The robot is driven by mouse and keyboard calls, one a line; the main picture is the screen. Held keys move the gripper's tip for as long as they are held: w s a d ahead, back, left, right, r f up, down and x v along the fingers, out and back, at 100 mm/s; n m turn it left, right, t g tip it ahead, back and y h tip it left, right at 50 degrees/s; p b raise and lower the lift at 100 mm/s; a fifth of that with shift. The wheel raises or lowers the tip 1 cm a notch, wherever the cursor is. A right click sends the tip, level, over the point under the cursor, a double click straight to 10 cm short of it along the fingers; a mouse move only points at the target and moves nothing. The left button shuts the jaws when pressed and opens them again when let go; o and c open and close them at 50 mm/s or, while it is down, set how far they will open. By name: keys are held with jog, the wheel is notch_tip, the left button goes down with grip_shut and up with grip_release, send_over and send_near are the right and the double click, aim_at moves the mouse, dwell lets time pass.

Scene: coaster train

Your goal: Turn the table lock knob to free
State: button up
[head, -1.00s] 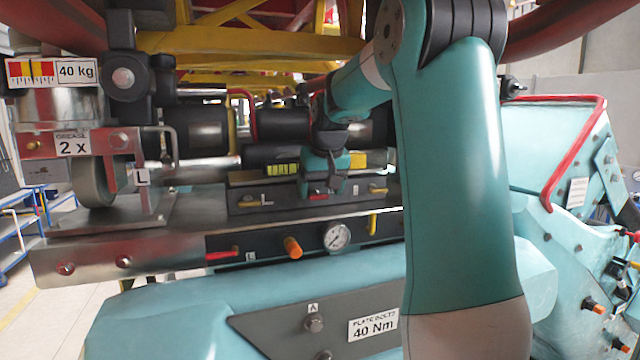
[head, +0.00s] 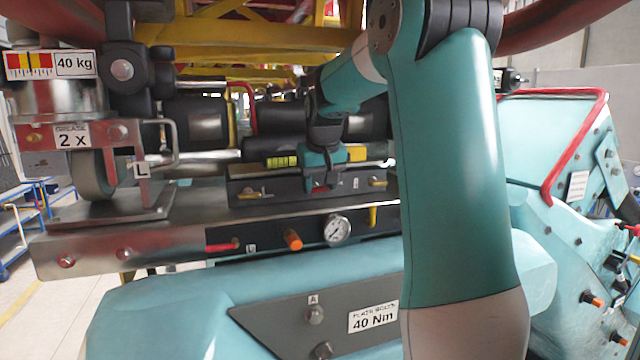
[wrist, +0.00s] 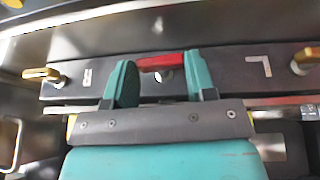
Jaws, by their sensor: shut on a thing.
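A red knob (wrist: 165,62) sits on a dark strip (wrist: 225,75) between two brass levers. In the wrist view its red bar lies crosswise between my fingers, roughly along the strip. My gripper (wrist: 163,68) is shut on this knob, with one teal finger at each end. In the head view my gripper (head: 321,185) comes down from above onto the same strip, and only a little of the red knob (head: 320,189) shows between the fingers. I cannot read a mark for the knob's setting.
Brass levers stand left (wrist: 42,75) and right (wrist: 305,60) of the knob. Below the strip, a front panel carries a red lever (head: 222,247), an orange knob (head: 293,240) and a gauge (head: 337,229). Dark cylinders (head: 278,120) lie close behind my gripper.

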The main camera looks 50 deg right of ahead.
jog(key=h, duration=0.1)
jog(key=g+h, duration=0.1)
jog(key=n+h, duration=0.1)
jog(key=shift+w+a+g, duration=0.25)
jog(key=shift+a+g, duration=0.15)
jog(key=h, duration=0.1)
jog(key=g+h, duration=0.1)
jog(key=h, duration=0.1)
jog(key=n+g+h, duration=0.1)
jog(key=h, duration=0.1)
jog(key=shift+w+a+f, duration=0.15)
jog(key=shift+a+f, duration=0.1)
jog(key=shift+f, duration=0.1)
jog(key=o, duration=0.9)
jog(key=shift+o, duration=0.2)
jog(key=shift+f, duration=0.1)
